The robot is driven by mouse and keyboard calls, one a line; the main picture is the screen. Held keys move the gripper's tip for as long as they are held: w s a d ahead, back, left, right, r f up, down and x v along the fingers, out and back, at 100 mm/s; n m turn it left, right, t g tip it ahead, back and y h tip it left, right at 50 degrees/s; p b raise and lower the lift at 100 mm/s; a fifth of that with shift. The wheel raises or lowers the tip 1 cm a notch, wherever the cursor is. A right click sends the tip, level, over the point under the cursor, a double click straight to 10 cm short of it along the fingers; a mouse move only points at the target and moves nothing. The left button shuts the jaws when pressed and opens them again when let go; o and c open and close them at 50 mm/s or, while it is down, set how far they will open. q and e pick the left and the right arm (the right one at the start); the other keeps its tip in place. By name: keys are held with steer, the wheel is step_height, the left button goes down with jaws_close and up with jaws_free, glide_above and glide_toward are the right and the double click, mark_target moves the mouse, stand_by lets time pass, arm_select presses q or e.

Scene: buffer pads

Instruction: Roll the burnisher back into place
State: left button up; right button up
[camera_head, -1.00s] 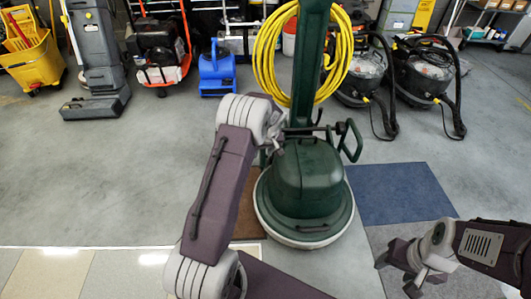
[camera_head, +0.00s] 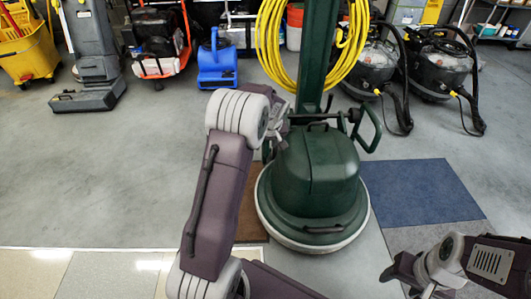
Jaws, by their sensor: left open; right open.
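The burnisher (camera_head: 313,177) is a dark green floor machine with a round base, a pale skirt and an upright green column. A coil of yellow cord (camera_head: 271,50) hangs on the column. It stands upright on the floor, its base overlapping a brown mat (camera_head: 252,208). My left gripper (camera_head: 281,124) is open at the left side of the burnisher, close to its housing and side bar; its fingers are partly hidden, and I cannot tell whether they touch. My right gripper (camera_head: 396,276) is open and empty at the lower right, apart from the burnisher.
A blue mat (camera_head: 420,193) and a grey mat (camera_head: 440,236) lie to the right. Behind are a blue blower (camera_head: 217,64), two black vacuums (camera_head: 440,68) with hoses, a grey upright machine (camera_head: 90,60) and a yellow mop bucket (camera_head: 28,50). Floor at left is clear.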

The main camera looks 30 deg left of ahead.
arm_select(q)
steer(key=shift+b+x, duration=0.35)
steer(key=shift+x, duration=0.6)
jaws_close()
stand_by(0.7)
